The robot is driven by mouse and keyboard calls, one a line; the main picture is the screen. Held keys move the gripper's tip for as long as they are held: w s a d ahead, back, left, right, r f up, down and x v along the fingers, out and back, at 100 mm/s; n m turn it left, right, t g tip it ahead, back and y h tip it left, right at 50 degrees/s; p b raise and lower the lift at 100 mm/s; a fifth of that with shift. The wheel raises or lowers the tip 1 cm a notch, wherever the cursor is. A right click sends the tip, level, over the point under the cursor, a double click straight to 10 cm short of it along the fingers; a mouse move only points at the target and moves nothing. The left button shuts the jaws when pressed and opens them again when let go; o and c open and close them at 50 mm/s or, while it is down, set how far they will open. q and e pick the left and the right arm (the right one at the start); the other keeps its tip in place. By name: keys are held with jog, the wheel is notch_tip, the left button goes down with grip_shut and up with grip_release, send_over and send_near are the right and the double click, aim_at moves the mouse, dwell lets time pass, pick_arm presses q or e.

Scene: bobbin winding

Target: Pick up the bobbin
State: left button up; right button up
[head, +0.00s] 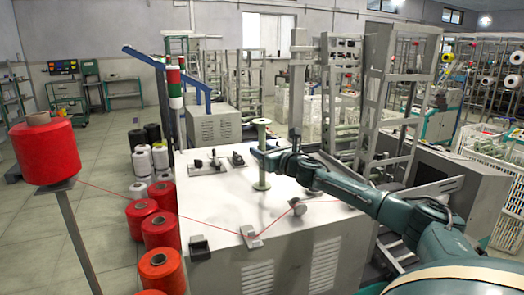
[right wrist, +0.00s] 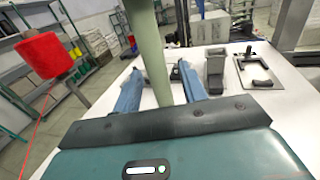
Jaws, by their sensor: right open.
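The bobbin is a pale green spool (head: 262,135) with a round flange at top and bottom. It stands upright on the white top of the winding machine (head: 225,195). My right gripper (head: 262,157) is at the bobbin's middle height, reaching in from the right. In the right wrist view the bobbin's shaft (right wrist: 150,50) rises between the two blue fingers of the open gripper (right wrist: 157,80), with a gap visible on the right side. Contact on the left side is hard to tell. My left gripper is out of view.
A red yarn cone (head: 45,152) sits on a post at the left, its red thread running across the machine top. Several red cones (head: 160,231) stand by the machine's left side. A metal thread guide (head: 251,237) and a small round part (head: 297,207) lie near the bobbin.

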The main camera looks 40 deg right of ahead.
jog(key=shift+w, duration=0.35)
grip_shut()
dwell(0.4)
